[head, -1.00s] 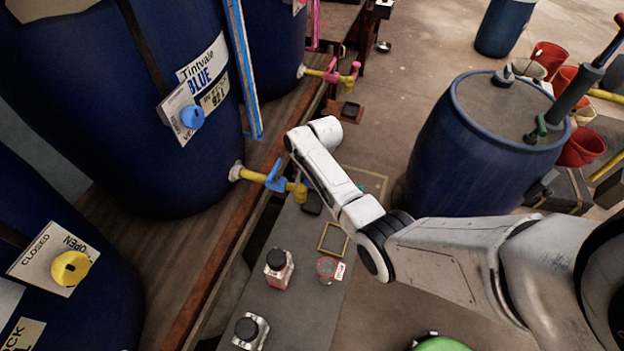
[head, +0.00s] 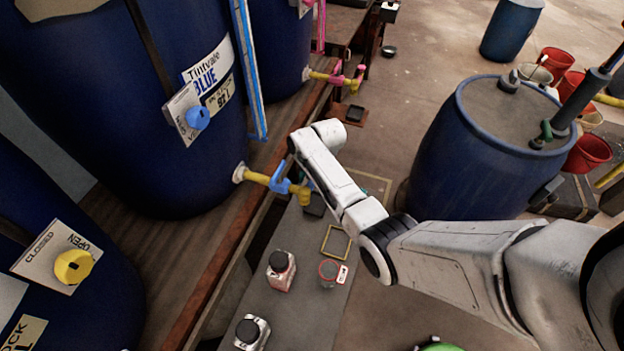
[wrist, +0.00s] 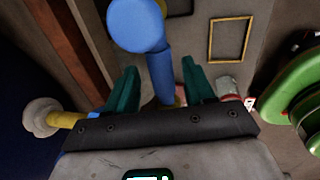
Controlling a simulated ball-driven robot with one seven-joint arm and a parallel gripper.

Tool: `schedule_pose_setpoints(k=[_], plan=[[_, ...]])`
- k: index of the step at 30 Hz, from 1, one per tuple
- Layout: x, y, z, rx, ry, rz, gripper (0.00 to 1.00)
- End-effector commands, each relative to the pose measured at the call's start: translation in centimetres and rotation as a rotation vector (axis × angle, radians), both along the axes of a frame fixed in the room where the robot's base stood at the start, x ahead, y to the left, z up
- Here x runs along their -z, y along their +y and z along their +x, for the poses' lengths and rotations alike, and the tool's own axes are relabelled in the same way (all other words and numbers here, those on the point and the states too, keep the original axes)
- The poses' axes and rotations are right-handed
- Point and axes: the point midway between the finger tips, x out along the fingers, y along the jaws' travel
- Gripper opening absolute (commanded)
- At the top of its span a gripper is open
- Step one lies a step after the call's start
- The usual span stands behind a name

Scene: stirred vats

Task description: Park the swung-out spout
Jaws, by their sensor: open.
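The spout is a yellow tap pipe (head: 258,178) on the blue vat (head: 195,120). It reaches out over the grey bench, and a blue handle (head: 279,180) sits on it. In the wrist view the blue handle (wrist: 158,70), with its large round end, rises between the two green fingers of my gripper (wrist: 160,70). The fingers are open, one on each side of it, with a gap. The yellow pipe (wrist: 65,120) shows at the left, partly behind my gripper. In the head view my white arm hides the fingers.
On the bench (head: 310,310) stand a red-and-clear bottle (head: 281,270), a small red cup (head: 330,272) and a black-capped jar (head: 251,332) near a yellow square outline (head: 336,241). A pink-handled tap (head: 345,78) is farther back. A large blue barrel (head: 480,150) stands at the right.

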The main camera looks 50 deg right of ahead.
Motion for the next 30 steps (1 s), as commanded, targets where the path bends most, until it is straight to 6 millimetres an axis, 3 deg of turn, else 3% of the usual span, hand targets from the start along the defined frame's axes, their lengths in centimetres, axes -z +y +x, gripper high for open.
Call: schedule_pose_setpoints(k=[8,21,30], plan=[[-0.9,-0.1,-0.2,0.002,0.000,-0.001,0.53],[-8.2,-0.5,-1.5,0.001,-0.002,-0.001,0.53],[-10.5,-0.6,-2.0,0.001,0.001,0.001,0.53]])
